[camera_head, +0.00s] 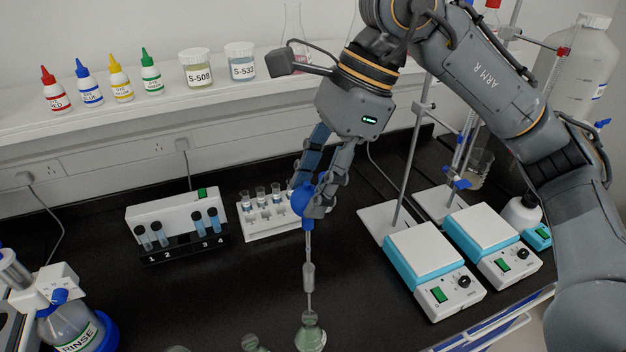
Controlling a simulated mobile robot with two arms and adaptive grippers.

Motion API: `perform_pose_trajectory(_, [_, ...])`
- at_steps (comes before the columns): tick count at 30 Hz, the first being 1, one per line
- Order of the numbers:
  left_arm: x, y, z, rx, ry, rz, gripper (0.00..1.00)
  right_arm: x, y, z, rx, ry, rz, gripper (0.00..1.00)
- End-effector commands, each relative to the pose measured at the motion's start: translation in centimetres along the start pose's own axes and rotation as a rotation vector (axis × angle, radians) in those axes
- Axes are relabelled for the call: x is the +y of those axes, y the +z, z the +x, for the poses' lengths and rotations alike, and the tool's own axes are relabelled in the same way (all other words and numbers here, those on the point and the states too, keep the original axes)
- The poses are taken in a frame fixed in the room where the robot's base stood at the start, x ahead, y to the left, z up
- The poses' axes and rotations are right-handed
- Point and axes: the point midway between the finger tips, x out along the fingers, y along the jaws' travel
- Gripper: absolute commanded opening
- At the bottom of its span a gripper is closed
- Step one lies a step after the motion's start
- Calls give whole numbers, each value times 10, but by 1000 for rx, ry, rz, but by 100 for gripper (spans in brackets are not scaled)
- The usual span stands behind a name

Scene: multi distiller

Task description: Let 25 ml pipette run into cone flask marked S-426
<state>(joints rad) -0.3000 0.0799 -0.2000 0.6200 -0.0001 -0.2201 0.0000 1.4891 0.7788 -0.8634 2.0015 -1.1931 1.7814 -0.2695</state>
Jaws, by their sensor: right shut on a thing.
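My right gripper (310,206) is shut on the blue bulb of the pipette (308,274) and holds it upright over the black bench. The pipette's glass stem hangs straight down, with a wider bulge midway. Its lower end meets the mouth of a cone flask (311,338) at the bottom edge of the view; I cannot tell whether the tip is inside or just above. That flask looks greenish and is partly cut off by the frame. A second flask (254,344) stands to its left, mostly cut off. No S-426 mark can be read. My left gripper is not in view.
A white vial rack (268,229) stands close behind the pipette, and a cuvette block (165,221) is further left. Two blue-white hotplates (430,262) are on the right. A rinse bottle (68,325) is at lower left. Bare bench lies left of the pipette.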

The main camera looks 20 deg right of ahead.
Motion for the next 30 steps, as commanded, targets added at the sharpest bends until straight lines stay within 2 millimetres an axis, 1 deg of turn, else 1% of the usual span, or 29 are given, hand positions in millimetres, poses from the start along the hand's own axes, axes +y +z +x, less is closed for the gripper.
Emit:
perform_pose_trajectory(7, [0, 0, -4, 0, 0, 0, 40, 0, 2, -5, -1, -1, 0, 31])
perform_pose_trajectory(24, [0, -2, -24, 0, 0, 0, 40, 0, 16, -36, -1, 0, 0, 31])
perform_pose_trajectory(30, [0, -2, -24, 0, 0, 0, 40, 0, 16, -37, 0, 0, 0, 31])
